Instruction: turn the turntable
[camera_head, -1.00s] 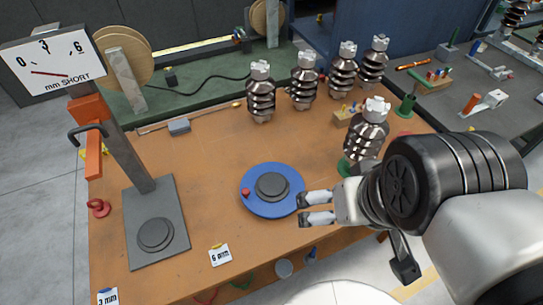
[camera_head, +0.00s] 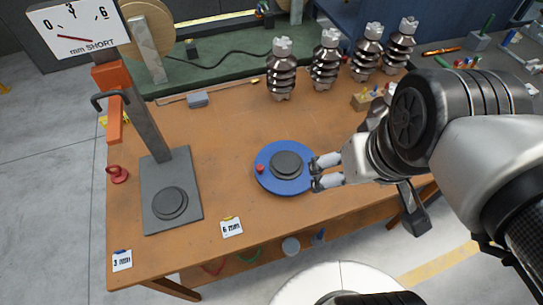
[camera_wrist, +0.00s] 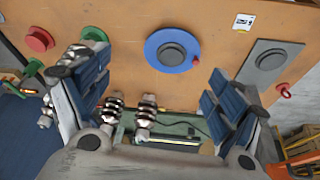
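The turntable (camera_head: 280,187) is a blue disc with a dark grey round hub (camera_head: 286,163), flat on the orange-brown bench. A small red knob (camera_head: 259,168) sits on its left rim; in the wrist view the knob (camera_wrist: 196,60) is at the disc's right edge. My gripper (camera_head: 317,172) is at the turntable's right rim in the head view, fingers parted and empty. In the wrist view the turntable (camera_wrist: 152,50) lies beyond the gap between the two fingers. Whether a fingertip touches the rim I cannot tell.
A grey gauge stand (camera_head: 190,213) with a dial is on the bench's left, near a red ring-handled piece (camera_head: 117,174). Several ribbed insulators (camera_head: 281,75) stand along the back. A "6 mm" card (camera_head: 231,227) lies at the front.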

